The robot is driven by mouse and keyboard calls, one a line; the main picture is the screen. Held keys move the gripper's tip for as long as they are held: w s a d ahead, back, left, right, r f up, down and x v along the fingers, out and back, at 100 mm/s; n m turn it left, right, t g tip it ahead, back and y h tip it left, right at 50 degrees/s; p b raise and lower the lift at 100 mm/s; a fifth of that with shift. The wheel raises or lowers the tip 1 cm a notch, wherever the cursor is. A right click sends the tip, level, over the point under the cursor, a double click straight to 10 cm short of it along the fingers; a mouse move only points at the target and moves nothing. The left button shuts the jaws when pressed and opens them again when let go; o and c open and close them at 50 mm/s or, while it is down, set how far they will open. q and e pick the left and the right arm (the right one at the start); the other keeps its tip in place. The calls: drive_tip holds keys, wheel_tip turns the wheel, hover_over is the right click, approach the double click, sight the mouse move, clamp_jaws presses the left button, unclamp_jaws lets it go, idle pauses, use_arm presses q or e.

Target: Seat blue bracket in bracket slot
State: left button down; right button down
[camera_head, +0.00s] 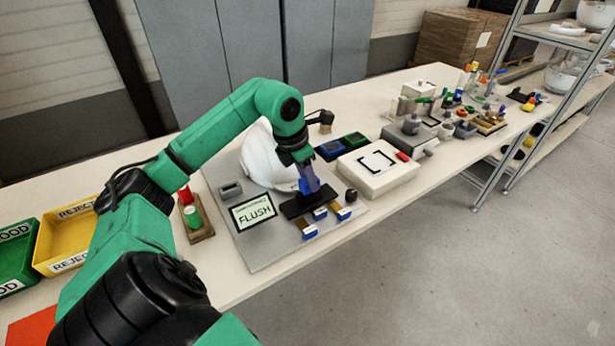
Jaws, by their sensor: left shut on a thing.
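My left gripper (303,182) points down over the grey board and is shut on the blue bracket (309,178), which shows as a small blue piece at the jaws. Directly below is a dark block (296,208) on the board. The bracket's lower end is partly hidden, so I cannot tell whether it touches the block or sits in a slot. The bracket slot itself cannot be made out. A white helmet shell (262,160) stands just behind the gripper, partly covered by my arm. My right gripper is not in view.
Several small blue-and-white pieces (310,232) lie at the board's front edge. A "FLUSH" display (253,211) is left of the dark block. A white box (377,182) stands to the right, with blue and green trays (331,149) behind. Yellow reject bin (68,240) is far left.

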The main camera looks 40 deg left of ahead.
use_arm(q)
drive_tip(key=shift+f+b, duration=0.5)
drive_tip(key=shift+f, duration=0.15)
idle(0.8)
drive_tip(key=shift+c, duration=2.1)
unclamp_jaws()
drive_tip(key=p+v, duration=0.2)
drive_tip(key=v, duration=1.2)
drive_tip(key=shift+r, duration=0.25)
